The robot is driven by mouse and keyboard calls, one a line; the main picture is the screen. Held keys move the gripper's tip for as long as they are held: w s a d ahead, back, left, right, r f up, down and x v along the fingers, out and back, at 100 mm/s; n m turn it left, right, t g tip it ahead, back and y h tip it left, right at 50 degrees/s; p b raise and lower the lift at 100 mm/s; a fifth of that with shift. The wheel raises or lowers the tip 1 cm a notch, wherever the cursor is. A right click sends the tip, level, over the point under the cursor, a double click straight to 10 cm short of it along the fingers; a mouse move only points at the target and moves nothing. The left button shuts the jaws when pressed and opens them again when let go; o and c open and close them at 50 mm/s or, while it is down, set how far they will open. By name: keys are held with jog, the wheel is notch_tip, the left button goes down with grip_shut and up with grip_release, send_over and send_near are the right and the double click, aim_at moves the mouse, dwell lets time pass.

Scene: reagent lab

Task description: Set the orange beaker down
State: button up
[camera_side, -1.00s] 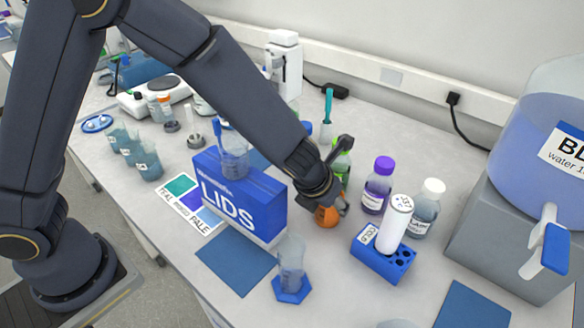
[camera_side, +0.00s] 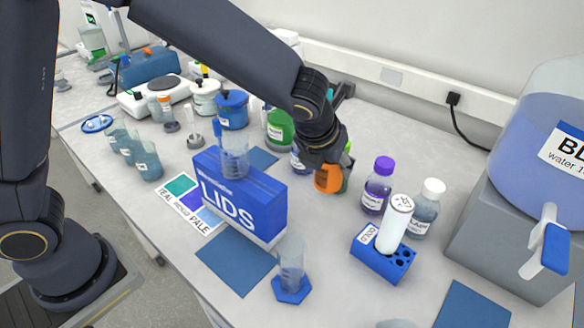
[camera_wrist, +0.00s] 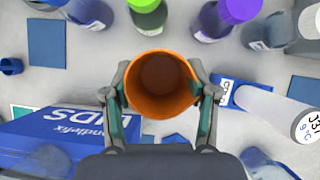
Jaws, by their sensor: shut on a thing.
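The orange beaker (camera_side: 327,181) is held in my gripper (camera_side: 333,172), behind and to the right of the blue LIDS box in the side view. It looks upright and appears raised above the bench. In the wrist view I look down into the orange beaker (camera_wrist: 159,86), and its inside looks brownish. The two fingers of my gripper (camera_wrist: 160,98) press on its left and right sides. In the side view, my wrist hides part of the beaker and the green-capped bottle behind it.
The LIDS box (camera_side: 240,204) carries a clear beaker (camera_side: 234,160). Purple-capped (camera_side: 377,190) and white-capped (camera_side: 424,212) bottles and a blue rack (camera_side: 383,262) stand to the right. A blue mat (camera_side: 235,262) lies bare in front of the box; another bare mat (camera_side: 475,306) lies front right.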

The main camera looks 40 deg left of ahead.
jog(key=s+a+f+n+g, duration=0.15)
jog(key=a+n+g, duration=0.45)
jog(key=n, duration=1.1)
jog(key=a+f+n+g, duration=0.2)
jog(key=a+n+g, duration=0.45)
jog(key=n, duration=1.05)
notch_tip(320, 180, up, 15)
jog(key=a+n+h, duration=0.1)
jog(key=w+a+n+t+h, duration=0.3)
jog(key=a+n+t, duration=0.1)
jog(key=a+n, duration=0.6)
jog(key=w+a+n+t+h, duration=0.3)
jog(key=w+a+n+t, duration=0.1)
jog(key=a+n, duration=0.55)
jog(key=f, duration=1.4)
jog(key=a+f, duration=0.1)
jog(key=f, duration=0.6)
